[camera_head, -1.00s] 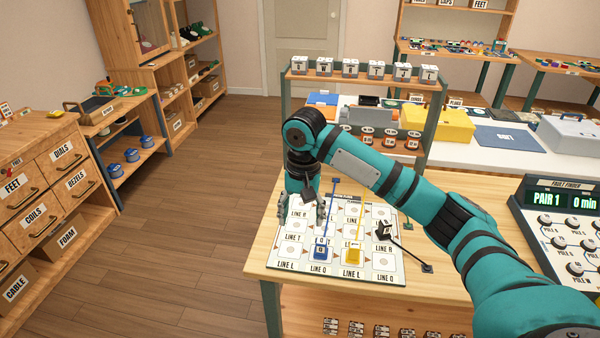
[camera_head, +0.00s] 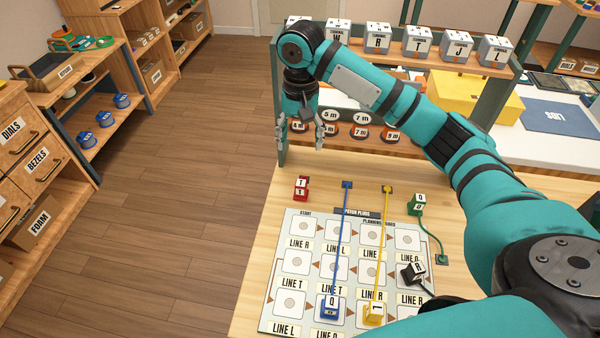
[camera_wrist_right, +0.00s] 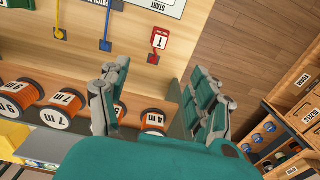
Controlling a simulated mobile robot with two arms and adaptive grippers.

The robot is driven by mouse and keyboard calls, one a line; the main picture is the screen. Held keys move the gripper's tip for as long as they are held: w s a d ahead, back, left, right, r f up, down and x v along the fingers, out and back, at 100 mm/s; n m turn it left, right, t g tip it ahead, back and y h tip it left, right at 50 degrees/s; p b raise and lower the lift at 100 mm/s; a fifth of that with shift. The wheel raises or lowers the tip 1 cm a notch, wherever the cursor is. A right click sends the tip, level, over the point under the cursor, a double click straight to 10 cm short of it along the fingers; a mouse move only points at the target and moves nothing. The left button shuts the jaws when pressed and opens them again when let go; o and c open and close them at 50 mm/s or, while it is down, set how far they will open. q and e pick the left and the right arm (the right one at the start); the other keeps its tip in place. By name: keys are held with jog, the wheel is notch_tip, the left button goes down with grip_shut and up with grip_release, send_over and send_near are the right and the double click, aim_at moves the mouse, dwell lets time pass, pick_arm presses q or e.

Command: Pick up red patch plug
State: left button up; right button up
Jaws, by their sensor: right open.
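The red patch plug (camera_head: 301,188), a small red block with a white top, stands on the wooden table just above the board's top left corner in the head view. It also shows in the right wrist view (camera_wrist_right: 159,40), ahead of the fingers and between their lines. My right gripper (camera_head: 300,138) points down, open and empty, above the table's back edge, farther back than the red plug. In the right wrist view, the right gripper (camera_wrist_right: 160,72) has its fingers wide apart, not touching the plug. My left gripper is in neither view.
A blue plug (camera_head: 330,306) and a yellow plug (camera_head: 374,313) with cords sit on the board (camera_head: 300,240). A black plug (camera_head: 413,272) and a green plug (camera_head: 417,205) are to the right. Several spools (camera_wrist_right: 68,104) stand near the gripper at the back.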

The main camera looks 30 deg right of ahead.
aim_at(301, 182)
notch_tip(301, 182, down, 12)
jog(key=shift+s+r+p, duration=0.15)
jog(key=shift+r+p, duration=0.05)
jog(key=shift+p, duration=0.25)
jog(key=shift+s+a+f+p, duration=0.1)
jog(key=shift+f+p, duration=0.1)
jog(key=shift+f, duration=1.2)
jog(key=shift+s+f+p, duration=0.1)
jog(key=shift+f+p, duration=0.1)
jog(key=shift+f, duration=1.2)
jog(key=c, duration=1.2)
jog(key=shift+r, duration=0.1)
jog(key=shift+c, duration=0.2)
